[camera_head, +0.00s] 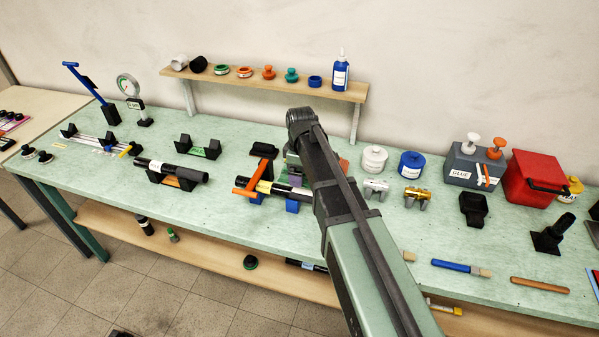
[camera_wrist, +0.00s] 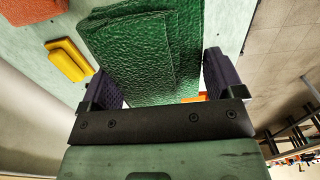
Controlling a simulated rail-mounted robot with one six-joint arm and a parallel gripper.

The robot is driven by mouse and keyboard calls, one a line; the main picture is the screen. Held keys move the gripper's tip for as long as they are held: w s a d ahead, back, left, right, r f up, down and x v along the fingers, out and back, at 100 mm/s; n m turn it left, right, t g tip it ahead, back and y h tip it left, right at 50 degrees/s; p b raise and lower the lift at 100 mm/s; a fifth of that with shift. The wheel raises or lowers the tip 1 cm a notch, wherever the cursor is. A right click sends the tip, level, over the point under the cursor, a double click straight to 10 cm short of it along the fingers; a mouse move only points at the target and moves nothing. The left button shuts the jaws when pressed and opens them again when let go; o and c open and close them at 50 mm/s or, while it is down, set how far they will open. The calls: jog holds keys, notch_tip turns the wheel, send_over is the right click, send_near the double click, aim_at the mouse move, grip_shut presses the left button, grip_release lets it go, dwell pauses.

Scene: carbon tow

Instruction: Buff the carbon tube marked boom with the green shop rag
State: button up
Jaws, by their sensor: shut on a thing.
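My gripper (camera_wrist: 160,82) is shut on the green shop rag (camera_wrist: 145,45), a folded, textured green cloth between its purple finger pads in the wrist view. In the head view my gripper (camera_head: 295,172) is over the middle of the bench, mostly behind my arm, and the rag cannot be made out. A black tube with a pale label (camera_head: 155,165) rests on a stand at the left. Another dark tube with a yellow band (camera_head: 264,187) lies on blue supports beside an orange clamp, close to my gripper. I cannot read which is marked boom.
A wooden shelf (camera_head: 260,82) with small pots and a blue bottle stands behind. White (camera_head: 374,159) and blue (camera_head: 412,164) tubs, a grey glue box (camera_head: 472,168) and a red box (camera_head: 530,178) stand to the right. The bench front between the tubes is fairly clear.

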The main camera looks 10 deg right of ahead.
aim_at(303, 191)
jog(key=shift+s+d, duration=0.2)
jog(key=shift+d, duration=0.2)
notch_tip(303, 191, down, 5)
jog(key=b, duration=0.4)
jog(key=shift+r+b, duration=0.15)
jog(key=shift+b, duration=0.25)
jog(key=shift+f+b, duration=0.7)
jog(key=shift+r, duration=0.1)
jog(key=o, duration=0.6)
jog(key=shift+r, duration=0.15)
jog(key=shift+r+p, duration=0.2)
jog(key=shift+p, duration=0.25)
